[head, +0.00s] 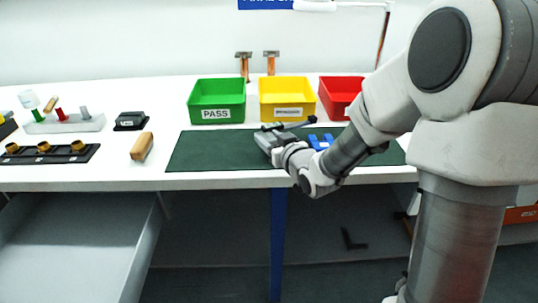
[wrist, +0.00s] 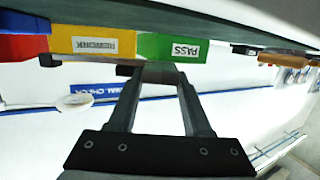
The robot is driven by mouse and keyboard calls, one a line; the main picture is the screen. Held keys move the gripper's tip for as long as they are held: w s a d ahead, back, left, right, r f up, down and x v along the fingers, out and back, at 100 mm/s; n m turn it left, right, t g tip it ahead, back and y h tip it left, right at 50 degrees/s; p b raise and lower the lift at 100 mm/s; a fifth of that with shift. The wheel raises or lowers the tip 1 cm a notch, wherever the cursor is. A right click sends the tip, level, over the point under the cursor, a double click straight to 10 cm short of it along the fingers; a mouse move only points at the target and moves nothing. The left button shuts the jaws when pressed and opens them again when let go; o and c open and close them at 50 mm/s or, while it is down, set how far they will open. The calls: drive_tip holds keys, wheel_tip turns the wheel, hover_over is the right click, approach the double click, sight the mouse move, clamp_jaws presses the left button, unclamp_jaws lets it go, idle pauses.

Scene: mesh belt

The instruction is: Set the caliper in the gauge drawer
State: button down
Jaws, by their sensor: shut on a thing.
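The caliper (head: 298,124) is a thin dark bar with a black end, held roughly level just above the green mat. My gripper (head: 271,135) is shut on it, over the middle of the workbench. In the wrist view, my gripper's fingers (wrist: 157,72) close on the dark caliper (wrist: 90,58), which sticks out to the left; part of it is hidden by the fingers. The grey drawer (head: 75,245) stands pulled open below the bench at the left. Its visible floor is bare, and its front is out of the picture. My gripper is to its right and higher.
Green (head: 217,101), yellow (head: 287,99) and red (head: 337,96) bins line the back of the green mat (head: 205,150). A blue part (head: 320,141) lies beside my arm. A wooden block (head: 142,146), a black block (head: 131,121) and a peg rack (head: 64,124) stand at left.

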drive_tip(key=shift+w+a+f+b, duration=0.1)
drive_tip(key=shift+f+b, duration=0.5)
drive_tip(key=shift+f, duration=1.4)
drive_tip(key=shift+f, duration=0.1)
drive_tip(key=shift+f, duration=0.15)
drive_tip(key=shift+c, duration=1.7)
unclamp_jaws()
